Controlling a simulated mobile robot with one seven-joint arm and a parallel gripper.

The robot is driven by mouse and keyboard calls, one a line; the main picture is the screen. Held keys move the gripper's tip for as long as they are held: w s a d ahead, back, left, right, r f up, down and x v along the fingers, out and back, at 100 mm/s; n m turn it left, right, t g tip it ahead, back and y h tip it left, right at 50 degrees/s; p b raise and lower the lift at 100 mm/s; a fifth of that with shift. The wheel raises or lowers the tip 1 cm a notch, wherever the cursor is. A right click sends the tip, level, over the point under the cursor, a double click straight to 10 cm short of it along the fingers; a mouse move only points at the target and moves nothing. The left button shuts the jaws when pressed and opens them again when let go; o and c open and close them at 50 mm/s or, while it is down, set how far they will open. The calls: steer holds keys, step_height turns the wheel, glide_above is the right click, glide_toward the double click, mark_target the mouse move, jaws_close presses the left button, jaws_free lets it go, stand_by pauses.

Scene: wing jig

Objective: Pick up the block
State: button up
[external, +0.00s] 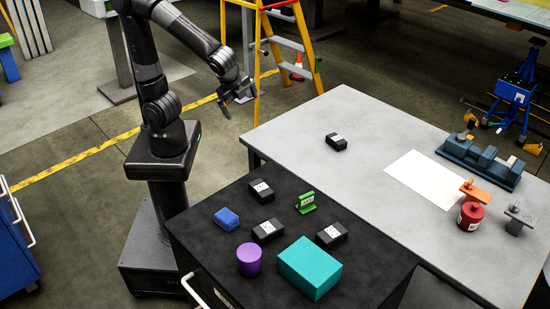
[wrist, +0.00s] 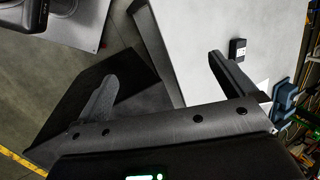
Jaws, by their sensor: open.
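Several block-shaped things are in the external view, and I cannot tell which one the task names. A large teal block (external: 310,268) and a small blue block (external: 227,218) lie on the black-topped cabinet. Black blocks with white labels lie there too, at the back (external: 261,191), middle (external: 267,231) and right (external: 332,235). Another black block (external: 336,142) lies alone on the grey table; a black block also shows in the wrist view (wrist: 238,49). My gripper (external: 238,98) is open and empty, raised left of the grey table, far from all blocks. Its fingers spread wide in the wrist view (wrist: 160,75).
A purple cylinder (external: 249,260) and a green part (external: 306,202) stand on the cabinet top (external: 205,248). The grey table (external: 300,125) carries a white sheet (external: 425,178), a blue-grey fixture (external: 482,160), a red can (external: 470,217) and clamps. A yellow ladder (external: 290,45) stands behind my gripper.

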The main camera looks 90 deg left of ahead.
steer(key=w+d+f+m+y, duration=0.3)
steer(key=d+m, duration=0.2)
steer(key=d, duration=0.2)
steer(key=m+t+y, duration=0.1)
steer(key=m+t, duration=0.8)
steer(key=m, duration=0.5)
glide_toward(261, 187)
steer(key=shift+w+a+f, duration=0.2)
steer(key=shift+w+f, duration=0.05)
steer(key=shift+w, duration=0.25)
steer(key=x, duration=1)
steer(key=shift+w+a+f, duration=0.2)
steer(key=shift+a, duration=0.05)
steer(key=shift+c, duration=0.6)
steer(key=c, duration=1.3)
steer(key=shift+r, duration=0.1)
